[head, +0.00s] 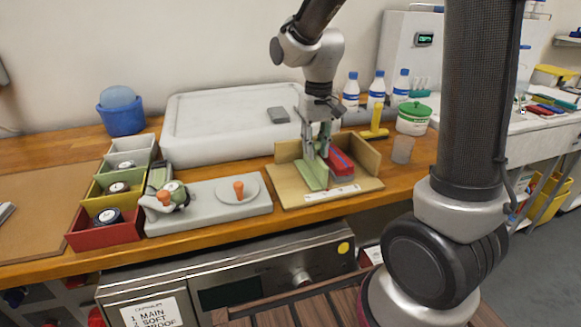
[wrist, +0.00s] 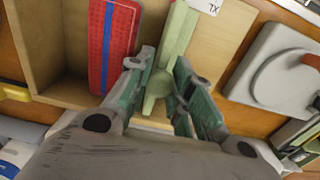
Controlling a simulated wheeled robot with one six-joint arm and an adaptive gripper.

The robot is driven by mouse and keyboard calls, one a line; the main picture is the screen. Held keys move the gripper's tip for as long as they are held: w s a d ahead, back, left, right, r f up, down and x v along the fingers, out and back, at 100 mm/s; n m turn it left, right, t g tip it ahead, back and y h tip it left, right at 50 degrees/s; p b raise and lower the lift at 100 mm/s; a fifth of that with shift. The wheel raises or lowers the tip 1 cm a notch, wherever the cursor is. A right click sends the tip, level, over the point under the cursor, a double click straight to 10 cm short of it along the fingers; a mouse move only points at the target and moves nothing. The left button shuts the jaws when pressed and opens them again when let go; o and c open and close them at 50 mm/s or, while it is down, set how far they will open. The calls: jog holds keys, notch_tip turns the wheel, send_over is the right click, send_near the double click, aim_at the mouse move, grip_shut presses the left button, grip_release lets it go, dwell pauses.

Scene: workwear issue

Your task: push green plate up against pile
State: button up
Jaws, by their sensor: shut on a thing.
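The green plate (head: 311,173) stands in a wooden tray (head: 290,189) and also shows in the wrist view (wrist: 178,38). The pile (head: 341,162) is red with a blue stripe and lies to the right of the plate in the head view. In the wrist view the pile (wrist: 122,28) is to the left of the plate, with a narrow strip of bare wood between them. My gripper (head: 321,155) is shut on the plate's green grip, with one finger on each side in the wrist view (wrist: 162,88). The fingers partly hide the plate.
A grey board with an orange-knobbed disc (head: 238,190) stands left of the tray. Coloured bins (head: 105,232) are further left. A large white container (head: 215,125) is behind. A clear cup (head: 402,150) and green-lidded tub (head: 413,119) stand right of the tray.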

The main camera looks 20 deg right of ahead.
jog(key=shift+d, duration=4.1)
jog(key=o, duration=0.7)
jog(key=shift+c, duration=0.2)
notch_tip(320, 180, up, 8)
jog(key=s+r+t, duration=0.2)
jog(key=s, duration=0.7)
jog(key=s+d+r+t, duration=0.1)
jog(key=s+t, duration=0.1)
jog(key=s, duration=0.8)
jog(key=shift+r, duration=0.35)
